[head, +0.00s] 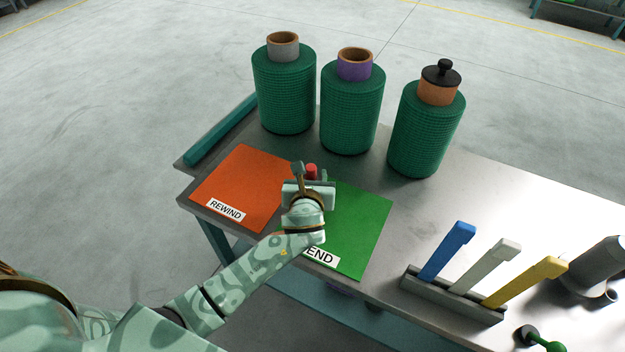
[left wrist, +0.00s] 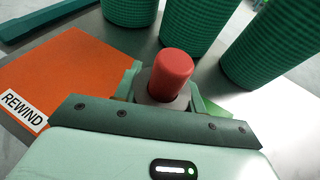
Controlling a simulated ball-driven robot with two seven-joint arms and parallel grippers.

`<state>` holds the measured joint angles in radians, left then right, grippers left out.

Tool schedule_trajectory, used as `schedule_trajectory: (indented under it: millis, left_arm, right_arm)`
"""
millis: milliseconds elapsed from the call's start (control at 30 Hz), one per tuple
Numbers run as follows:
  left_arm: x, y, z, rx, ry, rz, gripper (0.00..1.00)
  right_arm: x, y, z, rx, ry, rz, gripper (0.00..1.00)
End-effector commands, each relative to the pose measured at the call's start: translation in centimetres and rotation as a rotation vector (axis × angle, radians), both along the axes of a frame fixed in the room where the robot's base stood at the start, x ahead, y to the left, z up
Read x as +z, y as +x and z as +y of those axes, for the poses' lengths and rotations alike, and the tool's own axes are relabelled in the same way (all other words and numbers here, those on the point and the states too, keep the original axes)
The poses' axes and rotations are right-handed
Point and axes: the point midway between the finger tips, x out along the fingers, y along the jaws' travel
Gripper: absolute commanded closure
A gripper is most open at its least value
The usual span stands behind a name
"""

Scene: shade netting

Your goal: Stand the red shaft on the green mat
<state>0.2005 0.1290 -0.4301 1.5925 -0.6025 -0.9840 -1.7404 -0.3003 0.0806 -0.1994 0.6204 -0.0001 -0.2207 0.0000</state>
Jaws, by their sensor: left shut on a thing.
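The red shaft (head: 311,170) is mostly hidden behind my left gripper (head: 308,183) in the head view. In the left wrist view the red shaft (left wrist: 172,72) shows its rounded red end and a grey collar. My left gripper (left wrist: 165,95) is shut on it there, with a finger on each side. The green mat (head: 362,222) lies on the table, and the gripper is over its upper left part. I cannot tell whether the shaft's lower end touches the mat. My right gripper is in neither view.
An orange mat marked REWIND (head: 240,180) lies to the left. Green net rolls (head: 285,95) (head: 352,112) (head: 427,130) stand behind. A rack (head: 450,297) holds blue, white and yellow pieces at the right. A teal bar (head: 220,130) lies along the left edge.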

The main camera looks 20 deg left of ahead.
Motion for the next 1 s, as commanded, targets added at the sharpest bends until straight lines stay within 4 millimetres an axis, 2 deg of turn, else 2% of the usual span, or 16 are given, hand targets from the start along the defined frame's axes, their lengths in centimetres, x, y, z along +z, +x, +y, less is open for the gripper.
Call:
schedule_trajectory:
  millis: [367,400,467,800,867,1000]
  left_arm:
    - [-0.3,0.1,0.0,0.0,0.0,-0.006,1.0]
    - [-0.5,0.0,0.0,0.0,-0.001,-0.001,0.54]
    - [-0.5,0.0,0.0,0.0,0.0,-0.002,0.38]
    - [-0.1,-0.1,-0.1,0.0,-0.001,-0.003,0.38]
    - [0.2,-0.7,-0.3,-0.002,-0.001,-0.001,0.38]
    - [1.4,-3.2,-1.1,-0.001,-0.003,-0.002,0.38]
  right_arm:
    - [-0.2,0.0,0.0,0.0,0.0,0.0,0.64]
    - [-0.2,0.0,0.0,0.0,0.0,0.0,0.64]
    - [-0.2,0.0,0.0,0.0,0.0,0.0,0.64]
    - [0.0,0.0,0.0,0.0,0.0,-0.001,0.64]
    - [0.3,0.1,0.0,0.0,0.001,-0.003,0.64]
    - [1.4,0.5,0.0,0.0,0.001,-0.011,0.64]
